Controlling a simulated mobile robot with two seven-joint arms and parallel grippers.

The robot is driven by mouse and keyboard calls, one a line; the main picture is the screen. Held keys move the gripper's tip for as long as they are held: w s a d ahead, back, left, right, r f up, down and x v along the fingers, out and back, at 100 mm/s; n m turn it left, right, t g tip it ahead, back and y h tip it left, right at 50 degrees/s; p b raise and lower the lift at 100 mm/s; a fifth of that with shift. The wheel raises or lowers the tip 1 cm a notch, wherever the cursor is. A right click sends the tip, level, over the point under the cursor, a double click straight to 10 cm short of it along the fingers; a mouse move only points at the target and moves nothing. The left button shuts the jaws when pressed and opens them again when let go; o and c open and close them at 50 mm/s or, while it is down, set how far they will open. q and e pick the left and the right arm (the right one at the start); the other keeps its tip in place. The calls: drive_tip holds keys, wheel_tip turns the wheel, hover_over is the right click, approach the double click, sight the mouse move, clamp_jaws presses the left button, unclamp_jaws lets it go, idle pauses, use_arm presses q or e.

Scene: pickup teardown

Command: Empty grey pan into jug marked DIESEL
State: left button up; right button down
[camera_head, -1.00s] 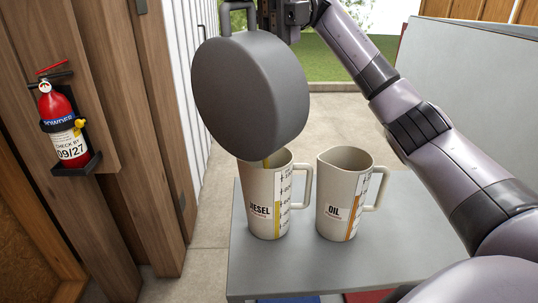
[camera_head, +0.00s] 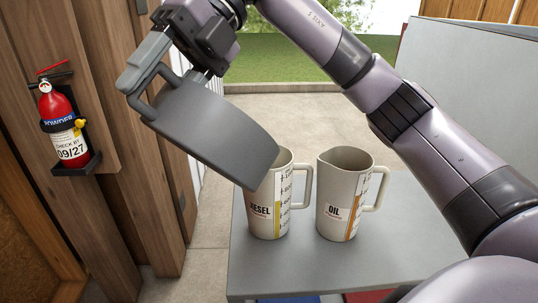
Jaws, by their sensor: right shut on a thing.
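The grey pan (camera_head: 212,125) is steeply tilted, its lower end at the rim of the jug marked DIESEL (camera_head: 263,222). It hides part of that jug's mouth; I cannot tell whether they touch. No stream of liquid shows, and the pan's inside is hidden. The DIESEL jug stands upright, with a yellow strip on its gauge. My right gripper (camera_head: 163,62), at upper left above the jug, is shut on the pan's handle. My left gripper is not in view.
A jug marked OIL (camera_head: 335,218) stands upright just right of the DIESEL jug. Both are on a grey table (camera_head: 300,268). A red fire extinguisher (camera_head: 66,125) hangs on the wooden wall at left. A large pale panel (camera_head: 475,95) stands at right.

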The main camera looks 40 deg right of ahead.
drive_tip(key=s+a+f+t+h+b, duration=0.1)
drive_tip(key=s+a+f+h+b, duration=0.1)
drive_tip(key=a+f+h, duration=0.45)
drive_tip(key=s+a+f+t+h+b, duration=0.15)
drive_tip(key=a+f+h, duration=0.25)
drive_tip(key=a+f, duration=0.55)
drive_tip(key=d+r+p, duration=0.2)
drive_tip(key=d+p, duration=0.1)
drive_tip(key=shift+w+r+y, duration=0.1)
drive_tip(key=shift+y, duration=0.15)
idle(0.3)
